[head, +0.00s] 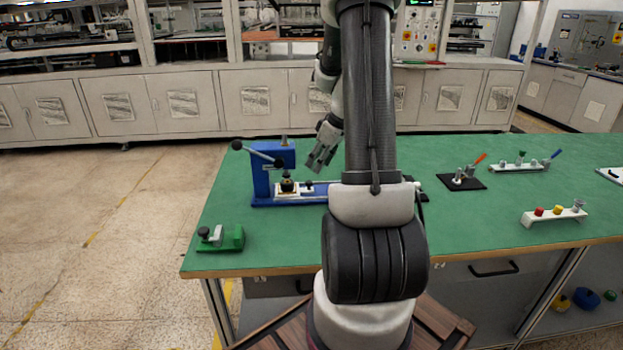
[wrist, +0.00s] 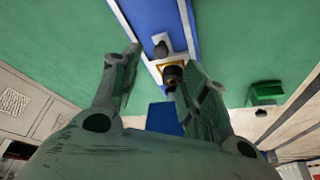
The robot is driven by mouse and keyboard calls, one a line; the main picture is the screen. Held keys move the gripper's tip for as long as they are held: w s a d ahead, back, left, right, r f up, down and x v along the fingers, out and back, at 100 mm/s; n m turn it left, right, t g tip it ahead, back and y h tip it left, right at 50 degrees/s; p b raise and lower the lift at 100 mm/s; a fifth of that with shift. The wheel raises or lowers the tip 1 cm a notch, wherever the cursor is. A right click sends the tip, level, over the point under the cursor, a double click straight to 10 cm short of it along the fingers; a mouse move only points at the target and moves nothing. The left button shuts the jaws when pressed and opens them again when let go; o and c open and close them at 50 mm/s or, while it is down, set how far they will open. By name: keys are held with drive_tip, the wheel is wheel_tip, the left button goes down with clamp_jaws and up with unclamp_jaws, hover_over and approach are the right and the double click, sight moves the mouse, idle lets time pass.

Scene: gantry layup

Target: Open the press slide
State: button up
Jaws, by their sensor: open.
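The blue press (head: 262,172) stands at the left of the green table, with a black-knobbed lever at its top. Its pale slide (head: 318,187) runs along the blue base toward the right, partly hidden behind my arm. A small dark knob (head: 308,185) stands on the slide. A black and brass part (head: 287,184) sits by the press head on a white plate. My gripper (head: 318,165) is open and empty, above the slide and right of the press head. In the wrist view, the slide knob (wrist: 161,48) and the black part (wrist: 172,74) show between the fingers (wrist: 164,58).
A green fixture (head: 228,238) sits at the table's front left corner; it also shows in the wrist view (wrist: 265,94). A black plate with a red-handled clamp (head: 461,180) and white racks (head: 555,216) stand to the right. The table's front left middle is clear.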

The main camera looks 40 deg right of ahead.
sight(310, 182)
drive_tip(key=x, duration=0.7)
drive_tip(key=shift+w+f, duration=0.15)
drive_tip(key=shift+f, duration=0.2)
drive_tip(key=shift+c, duration=0.2)
clamp_jaws()
